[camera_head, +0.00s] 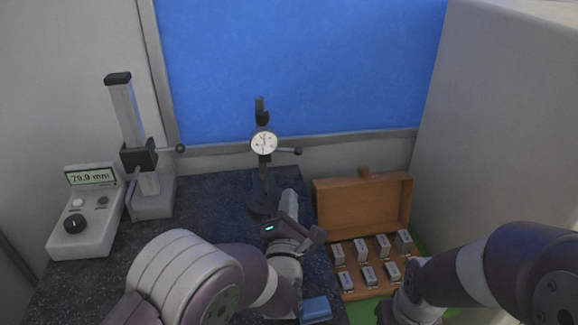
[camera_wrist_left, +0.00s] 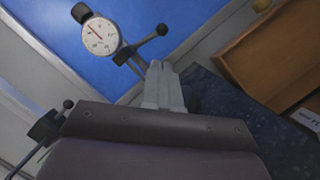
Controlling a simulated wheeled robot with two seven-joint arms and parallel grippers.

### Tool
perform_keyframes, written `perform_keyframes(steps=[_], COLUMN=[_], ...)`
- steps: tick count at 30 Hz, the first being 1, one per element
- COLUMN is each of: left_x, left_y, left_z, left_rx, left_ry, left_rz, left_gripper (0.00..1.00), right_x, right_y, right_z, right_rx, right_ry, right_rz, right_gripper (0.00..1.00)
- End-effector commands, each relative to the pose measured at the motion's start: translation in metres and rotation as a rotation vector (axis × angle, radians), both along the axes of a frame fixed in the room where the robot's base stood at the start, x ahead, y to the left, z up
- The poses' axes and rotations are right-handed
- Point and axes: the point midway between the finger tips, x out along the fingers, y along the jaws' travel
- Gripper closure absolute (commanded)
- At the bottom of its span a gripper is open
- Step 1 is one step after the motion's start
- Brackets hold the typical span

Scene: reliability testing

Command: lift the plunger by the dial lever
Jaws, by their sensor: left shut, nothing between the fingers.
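The dial gauge (camera_head: 264,143) has a round white face and stands on a dark post near the back wall. Its lever (camera_head: 287,150) sticks out to the right and ends in a black knob. The plunger (camera_head: 264,178) hangs below the dial. My left gripper (camera_head: 289,201) is shut and empty, below and slightly right of the lever. In the left wrist view the dial (camera_wrist_left: 100,36) and the lever's knob (camera_wrist_left: 162,30) lie beyond the shut fingertips (camera_wrist_left: 158,68). The fingers appear apart from the lever. The plunger tip is hard to make out. My right gripper is not visible.
A readout box (camera_head: 85,222) showing 79.9 mm and a height stand (camera_head: 150,195) are at the left. An open wooden case (camera_head: 362,205) with several labelled grey blocks is at the right. A blue block (camera_head: 316,309) lies at the front of the dark plate (camera_head: 205,205).

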Motion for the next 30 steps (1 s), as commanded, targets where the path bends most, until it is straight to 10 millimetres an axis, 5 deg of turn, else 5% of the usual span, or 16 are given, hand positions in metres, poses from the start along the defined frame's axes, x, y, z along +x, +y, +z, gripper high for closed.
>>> perform_keyframes(steps=[8,21,30], left_x=[0.013,0.088,0.099], left_y=[0.000,-0.003,-0.004], left_z=[0.006,0.019,0.019], left_rx=[0.002,0.004,0.004], left_ry=[0.001,0.003,0.003], left_rz=[0.001,0.001,0.000], left_gripper=[1.00,1.00,1.00], right_x=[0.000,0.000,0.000], right_y=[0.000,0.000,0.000], right_z=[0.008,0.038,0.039], right_rx=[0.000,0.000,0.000], right_ry=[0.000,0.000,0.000], right_rz=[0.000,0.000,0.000], right_gripper=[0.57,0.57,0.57])
